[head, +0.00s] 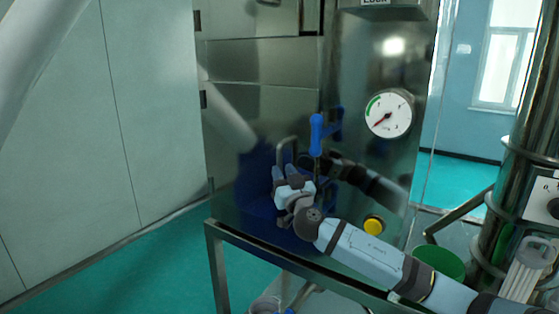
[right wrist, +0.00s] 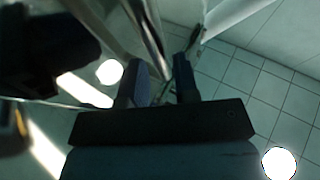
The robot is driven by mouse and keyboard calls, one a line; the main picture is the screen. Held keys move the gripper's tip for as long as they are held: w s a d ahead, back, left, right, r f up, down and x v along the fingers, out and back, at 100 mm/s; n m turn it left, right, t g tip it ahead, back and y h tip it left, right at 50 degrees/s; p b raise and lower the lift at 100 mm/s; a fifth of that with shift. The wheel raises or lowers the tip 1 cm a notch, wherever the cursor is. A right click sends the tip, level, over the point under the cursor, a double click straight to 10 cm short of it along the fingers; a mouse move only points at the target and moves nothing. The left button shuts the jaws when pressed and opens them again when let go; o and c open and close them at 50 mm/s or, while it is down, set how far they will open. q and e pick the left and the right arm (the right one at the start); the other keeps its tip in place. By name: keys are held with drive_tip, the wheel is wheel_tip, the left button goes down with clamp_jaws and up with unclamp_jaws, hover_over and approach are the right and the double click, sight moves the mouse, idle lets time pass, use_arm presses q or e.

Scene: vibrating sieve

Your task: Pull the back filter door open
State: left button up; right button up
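The filter door (head: 260,120) is a steel panel low on the machine in the head view, and it looks shut. A bent metal handle (head: 282,148) stands out from its right side. My right gripper (head: 292,170) is at the handle's lower part with its fingers pointing up and apart. In the right wrist view the two fingers (right wrist: 162,80) show a gap, and a shiny metal bar (right wrist: 150,35) runs down towards it. I cannot tell whether they touch the bar. A blue lever (head: 317,135) is just right of the handle. My left gripper is not in view.
A pressure gauge (head: 388,114) and a yellow button (head: 374,226) are on the steel column to the right. A metal frame (head: 222,262) runs below the door. The green floor (head: 130,275) at the lower left is clear. A green round lid (head: 438,262) is near my right arm.

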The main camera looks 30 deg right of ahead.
drive_tip(key=shift+p+x, duration=0.3)
drive_tip(key=shift+x, duration=1.15)
drive_tip(key=shift+c, duration=0.2)
clamp_jaws()
